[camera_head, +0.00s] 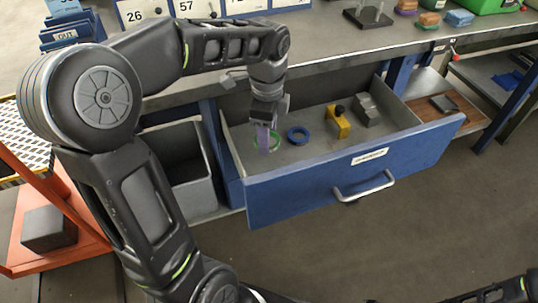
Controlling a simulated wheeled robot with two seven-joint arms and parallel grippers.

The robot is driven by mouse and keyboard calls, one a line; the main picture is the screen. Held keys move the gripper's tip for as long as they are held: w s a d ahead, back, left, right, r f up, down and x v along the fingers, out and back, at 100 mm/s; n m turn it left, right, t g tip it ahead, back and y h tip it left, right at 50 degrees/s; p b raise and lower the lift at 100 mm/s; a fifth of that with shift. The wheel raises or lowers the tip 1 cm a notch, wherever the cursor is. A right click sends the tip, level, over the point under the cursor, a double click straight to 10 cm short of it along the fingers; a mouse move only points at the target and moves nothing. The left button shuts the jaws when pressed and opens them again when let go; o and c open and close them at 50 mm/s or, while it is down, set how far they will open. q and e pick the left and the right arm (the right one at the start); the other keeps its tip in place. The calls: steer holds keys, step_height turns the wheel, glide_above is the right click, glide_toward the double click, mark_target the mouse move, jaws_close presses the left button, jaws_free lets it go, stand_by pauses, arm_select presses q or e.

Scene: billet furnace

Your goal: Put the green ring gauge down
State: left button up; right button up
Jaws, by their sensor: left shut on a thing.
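The green ring gauge (277,146) is at the left end of the open blue drawer (330,187), just under my left gripper (266,138). My left gripper points down into the drawer and is shut on the green ring gauge. The fingers hide part of the ring, and I cannot tell whether it touches the drawer floor.
The drawer also holds a yellow part with a black knob (339,123) and a grey metal block (366,110). The workbench edge (340,55) runs behind it. A grey bin (190,185) stands left of the drawer. Bare drawer floor shows in front of the parts.

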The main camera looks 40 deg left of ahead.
mark_target(268, 162)
arm_select(q)
steer(key=shift+f, duration=0.55)
step_height(268, 162, down, 6)
steer(key=shift+r+b, duration=0.1)
steer(key=shift+b, duration=0.6)
steer(key=shift+f, duration=0.25)
steer(key=o, duration=1.7)
steer(key=shift+c, duration=0.2)
steer(key=shift+r, duration=0.1)
step_height(268, 162, up, 12)
steer(key=p, duration=0.2)
steer(key=shift+p, duration=0.4)
steer(key=shift+r, duration=0.1)
